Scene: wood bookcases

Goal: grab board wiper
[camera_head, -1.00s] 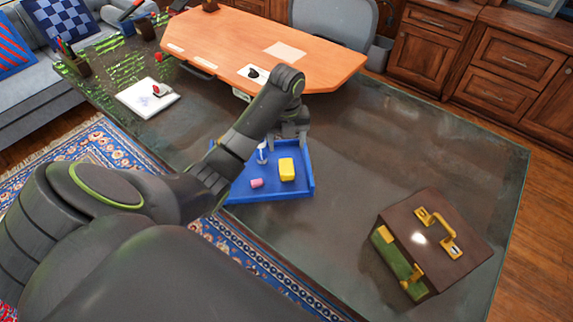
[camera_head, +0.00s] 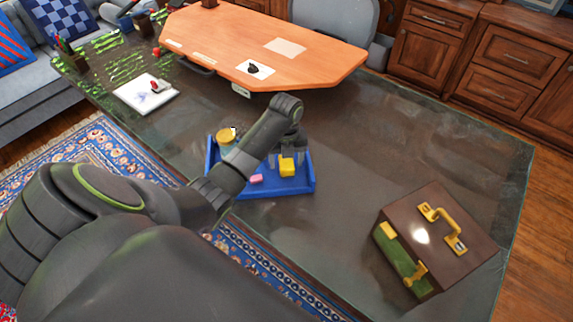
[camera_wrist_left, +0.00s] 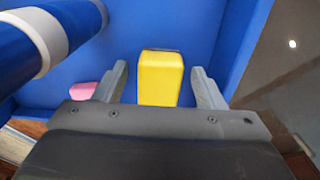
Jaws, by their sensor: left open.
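A yellow block (camera_head: 287,169), which looks like the board wiper, lies in the blue tray (camera_head: 305,186) on the dark table. My left gripper (camera_head: 286,157) reaches down over the tray, right at the block. In the left wrist view the yellow block (camera_wrist_left: 160,78) sits between the two spread fingers of my left gripper (camera_wrist_left: 164,84), with a gap on each side. The fingers are open and do not grip it. My right gripper is not in view.
A small pink block (camera_head: 256,179) lies left of the yellow one. A blue and white cylinder (camera_wrist_left: 45,38) stands close on the left in the wrist view. A brown case (camera_head: 440,240) stands at the right. The table between is clear.

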